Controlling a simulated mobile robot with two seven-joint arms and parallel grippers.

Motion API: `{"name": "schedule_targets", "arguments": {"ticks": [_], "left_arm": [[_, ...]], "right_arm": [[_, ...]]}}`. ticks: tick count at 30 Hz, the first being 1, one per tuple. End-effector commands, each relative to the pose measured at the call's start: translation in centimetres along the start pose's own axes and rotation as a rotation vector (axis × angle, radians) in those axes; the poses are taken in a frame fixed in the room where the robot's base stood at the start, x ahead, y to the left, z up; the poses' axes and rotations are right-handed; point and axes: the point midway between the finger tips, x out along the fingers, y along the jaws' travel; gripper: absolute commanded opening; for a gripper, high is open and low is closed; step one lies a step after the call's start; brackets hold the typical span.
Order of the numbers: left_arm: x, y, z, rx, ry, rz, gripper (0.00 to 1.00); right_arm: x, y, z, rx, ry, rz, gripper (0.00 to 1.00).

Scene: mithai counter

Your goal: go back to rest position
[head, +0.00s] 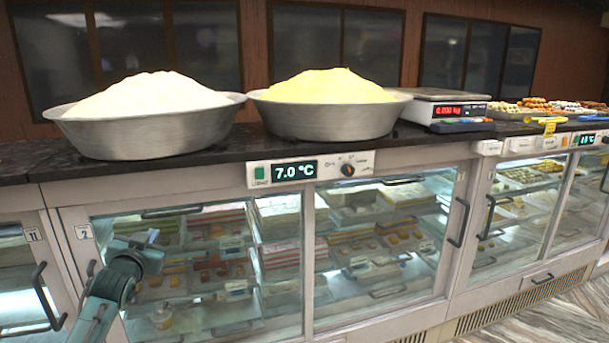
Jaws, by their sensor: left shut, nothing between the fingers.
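My left arm comes in at the lower left, in front of the glass doors of the counter. My left gripper (151,238) is small in the picture, at the arm's upper end, shut with nothing in it. It is partly hidden by my own arm links. My right gripper is not in view.
A refrigerated counter (380,163) with glass doors and dark handles runs across the view. On its top stand a metal bowl (150,135) heaped with white food, another bowl (330,120) heaped with yellow food, a scale (445,105) and trays of sweets (535,104). Floor (540,312) shows lower right.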

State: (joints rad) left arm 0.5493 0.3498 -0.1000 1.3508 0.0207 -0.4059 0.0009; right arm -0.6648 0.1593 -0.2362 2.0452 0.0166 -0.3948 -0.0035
Motion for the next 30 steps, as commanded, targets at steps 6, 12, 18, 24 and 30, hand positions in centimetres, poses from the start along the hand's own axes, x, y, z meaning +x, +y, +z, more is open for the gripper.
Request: {"name": "schedule_targets", "arguments": {"ticks": [6,12,18,24,30], "left_arm": [[-4.8,6.8,7.2,0.007,-0.072,0.108,0.00],[-12.3,13.6,14.0,-0.016,-0.161,0.226,0.00],[-24.3,20.4,20.0,-0.086,-0.286,0.361,0.00],[-34.8,24.1,22.1,-0.172,-0.396,0.445,0.00],[-39.4,25.1,22.2,-0.217,-0.448,0.473,0.00]], "right_arm": [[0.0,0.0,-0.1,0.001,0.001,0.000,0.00],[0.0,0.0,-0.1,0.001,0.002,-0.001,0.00],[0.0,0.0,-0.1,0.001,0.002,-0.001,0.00],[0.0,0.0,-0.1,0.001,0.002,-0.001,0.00],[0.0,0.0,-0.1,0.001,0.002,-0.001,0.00]]}}
